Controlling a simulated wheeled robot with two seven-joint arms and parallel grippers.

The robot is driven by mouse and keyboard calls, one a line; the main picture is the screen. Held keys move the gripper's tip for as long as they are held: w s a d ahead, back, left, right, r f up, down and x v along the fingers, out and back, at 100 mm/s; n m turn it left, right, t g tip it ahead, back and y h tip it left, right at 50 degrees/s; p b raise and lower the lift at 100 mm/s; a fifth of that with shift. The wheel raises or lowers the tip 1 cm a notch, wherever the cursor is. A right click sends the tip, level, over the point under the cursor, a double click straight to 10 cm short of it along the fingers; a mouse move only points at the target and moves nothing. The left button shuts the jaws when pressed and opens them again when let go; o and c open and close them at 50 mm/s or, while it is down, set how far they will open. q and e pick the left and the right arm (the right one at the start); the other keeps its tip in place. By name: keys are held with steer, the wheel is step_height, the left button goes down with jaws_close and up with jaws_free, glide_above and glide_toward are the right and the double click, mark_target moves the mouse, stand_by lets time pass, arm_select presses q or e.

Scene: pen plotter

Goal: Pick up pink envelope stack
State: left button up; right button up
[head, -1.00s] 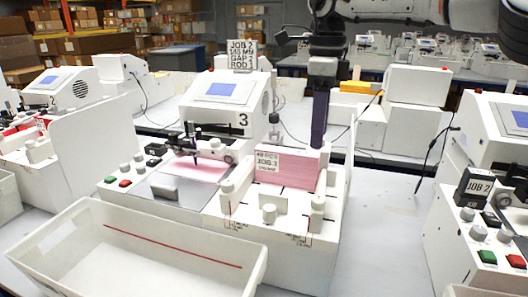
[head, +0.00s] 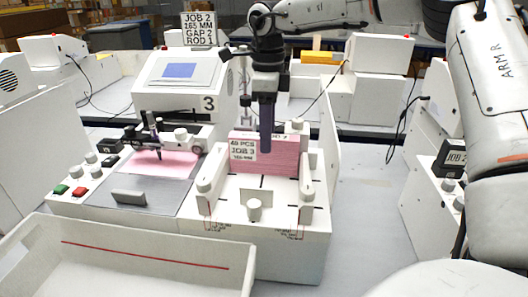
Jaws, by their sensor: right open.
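The pink envelope stack (head: 284,160) stands on edge in the white feeder (head: 238,222) of machine 3, between its posts. A white label card (head: 243,150) reading JOB 3 is at the stack's front left. My right gripper (head: 266,150) points straight down at the stack. Its one visible dark finger overlaps the upper middle of the stack's front face in the head view; the other finger is hidden. The gripper is open, and I cannot tell whether the finger touches the envelopes. My left gripper is out of view.
A pink sheet (head: 165,162) lies under the pen of machine 3 (head: 185,85). A sign reading JOB 2 (head: 198,30) stands above that machine. A white bin (head: 130,275) is in front. A tall white panel (head: 328,130) rises right of the feeder. Bare table (head: 370,200) lies further right.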

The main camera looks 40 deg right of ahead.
steer(key=shift+w+f, duration=0.1)
steer(key=shift+f, duration=0.85)
jaws_close()
steer(key=shift+r, duration=0.1)
